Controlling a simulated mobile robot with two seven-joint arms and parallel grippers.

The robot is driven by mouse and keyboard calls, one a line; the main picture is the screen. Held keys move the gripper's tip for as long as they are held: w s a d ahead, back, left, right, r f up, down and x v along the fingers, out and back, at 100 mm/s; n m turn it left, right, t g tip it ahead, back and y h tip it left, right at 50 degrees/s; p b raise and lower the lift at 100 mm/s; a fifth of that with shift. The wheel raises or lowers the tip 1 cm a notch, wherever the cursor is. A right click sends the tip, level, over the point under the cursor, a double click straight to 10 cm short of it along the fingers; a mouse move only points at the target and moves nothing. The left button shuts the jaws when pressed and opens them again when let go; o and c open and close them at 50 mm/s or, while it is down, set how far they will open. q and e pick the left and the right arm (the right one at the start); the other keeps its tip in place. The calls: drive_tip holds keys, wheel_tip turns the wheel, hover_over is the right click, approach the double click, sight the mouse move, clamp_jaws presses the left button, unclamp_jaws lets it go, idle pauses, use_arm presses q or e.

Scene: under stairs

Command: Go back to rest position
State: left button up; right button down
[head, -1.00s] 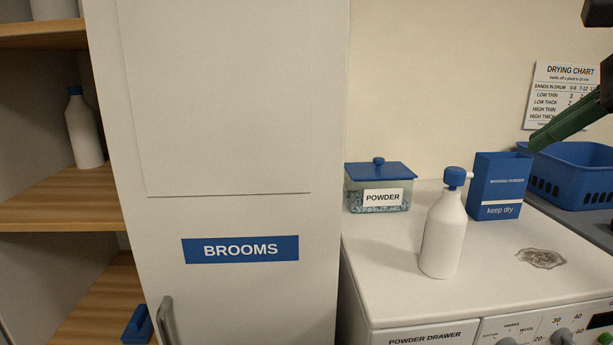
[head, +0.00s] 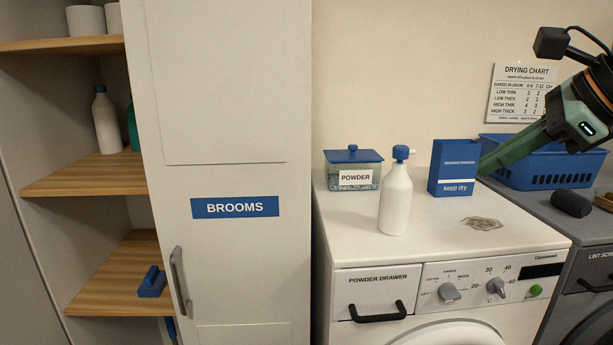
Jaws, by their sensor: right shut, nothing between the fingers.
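My right gripper (head: 492,160) comes in from the right in the head view, its green fingers pointing down and left. It is shut and empty. Its tip is close beside the blue washing powder box (head: 453,168) and in front of the blue basket's left end; I cannot tell whether it touches either. My left gripper is not in view.
A white pump bottle (head: 396,200), a powder tub (head: 353,171) and a grey spill (head: 482,223) are on the washing machine top (head: 430,240). A blue basket (head: 550,167) and a dark cylinder (head: 571,203) sit right. The brooms cupboard (head: 235,245) stands left, beside open shelves (head: 90,175).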

drive_tip(key=a+f+m+g+y, duration=0.2)
drive_tip(key=a+f+m+y, duration=0.3)
drive_tip(key=a+f+y, duration=0.45)
drive_tip(key=a+f+m+g+y, duration=0.1)
drive_tip(key=a+f+m+y, duration=0.5)
drive_tip(key=a, duration=0.6)
drive_tip(key=d+f+m+t+h, duration=0.4)
drive_tip(key=f+m+t+h, duration=0.2)
drive_tip(key=f+m, duration=0.65)
drive_tip(key=d+f+m+t+h, duration=0.4)
drive_tip(key=f+m+t+h, duration=0.25)
drive_tip(key=f+m, duration=0.55)
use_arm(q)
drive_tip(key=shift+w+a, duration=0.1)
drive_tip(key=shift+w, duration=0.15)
use_arm(e)
drive_tip(key=s+d+f+m+g+h, duration=0.2)
drive_tip(key=s+f+m+g, duration=0.2)
drive_tip(key=s+f, duration=0.5)
drive_tip(key=s+d+f+m+g+h, duration=0.3)
drive_tip(key=s+f+m, duration=0.4)
drive_tip(key=s+f, duration=0.3)
wheel_tip(320, 180, down, 4)
drive_tip(key=shift+s+d+r+m+g+h, duration=0.15)
drive_tip(key=shift+s+r+m+g+h, duration=0.15)
drive_tip(key=shift+g, duration=0.25)
